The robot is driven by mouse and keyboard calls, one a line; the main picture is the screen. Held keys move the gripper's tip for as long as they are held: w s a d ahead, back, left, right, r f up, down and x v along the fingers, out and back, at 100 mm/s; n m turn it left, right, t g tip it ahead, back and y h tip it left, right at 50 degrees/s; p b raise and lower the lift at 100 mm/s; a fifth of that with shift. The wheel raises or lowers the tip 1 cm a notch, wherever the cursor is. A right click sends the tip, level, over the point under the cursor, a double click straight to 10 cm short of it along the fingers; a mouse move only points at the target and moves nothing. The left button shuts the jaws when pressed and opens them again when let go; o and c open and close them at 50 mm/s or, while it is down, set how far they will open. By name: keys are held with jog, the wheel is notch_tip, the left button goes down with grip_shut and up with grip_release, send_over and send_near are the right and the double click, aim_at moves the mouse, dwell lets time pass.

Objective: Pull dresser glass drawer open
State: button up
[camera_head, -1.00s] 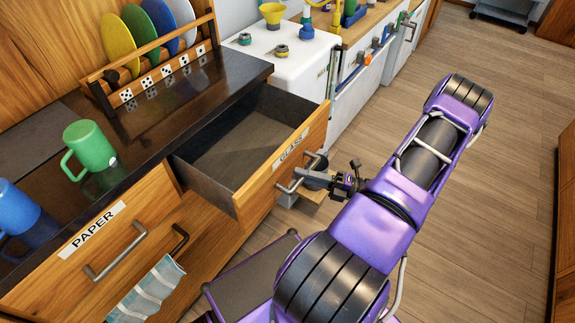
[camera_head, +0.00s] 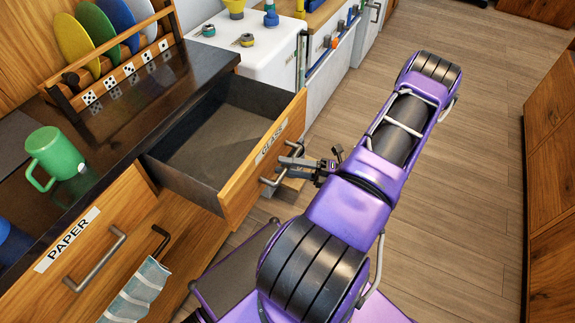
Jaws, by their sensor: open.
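The glass drawer (camera_head: 222,140) of the wooden dresser stands pulled well out, and its dark inside looks empty. Its wooden front carries a GLASS label (camera_head: 271,142) and a grey bar handle (camera_head: 283,168). My gripper (camera_head: 297,163) is at this handle, with its fingers open around or beside the bar; I cannot tell whether they touch it. My purple arm reaches in from the lower right.
The PAPER drawer (camera_head: 104,228) beside it is shut, with a striped towel (camera_head: 140,290) hanging nearby. A green mug (camera_head: 54,153) and a rack of coloured plates (camera_head: 112,50) stand on the dark counter. Open wooden floor (camera_head: 470,150) lies to the right, before another cabinet (camera_head: 552,190).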

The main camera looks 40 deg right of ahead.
jog(key=b+v, duration=0.2)
jog(key=v, duration=1.5)
jog(key=shift+s+f, duration=0.15)
jog(key=shift+d, duration=0.15)
